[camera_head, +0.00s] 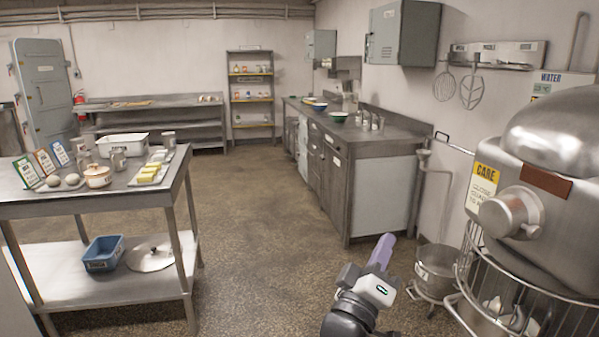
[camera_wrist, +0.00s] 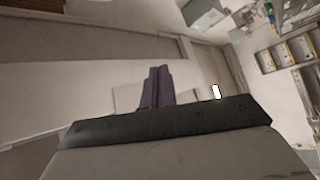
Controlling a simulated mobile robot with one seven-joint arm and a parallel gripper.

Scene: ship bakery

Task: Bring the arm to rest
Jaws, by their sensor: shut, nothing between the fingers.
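My gripper (camera_head: 383,252) shows at the bottom of the head view, right of the middle, over the open floor. Its purple fingers are together, point up and away, and hold nothing. In the wrist view the purple fingers (camera_wrist: 157,87) stand shut in the middle, above the dark edge of my gripper's body. Part of my arm shows below the gripper in the head view; the rest is out of the picture.
A large steel mixer (camera_head: 545,190) stands close on the right, with a metal bowl (camera_head: 437,268) beside it. A steel counter (camera_head: 375,150) is ahead. A laden table (camera_head: 60,205) stands at the left. The floor (camera_head: 255,220) between is clear.

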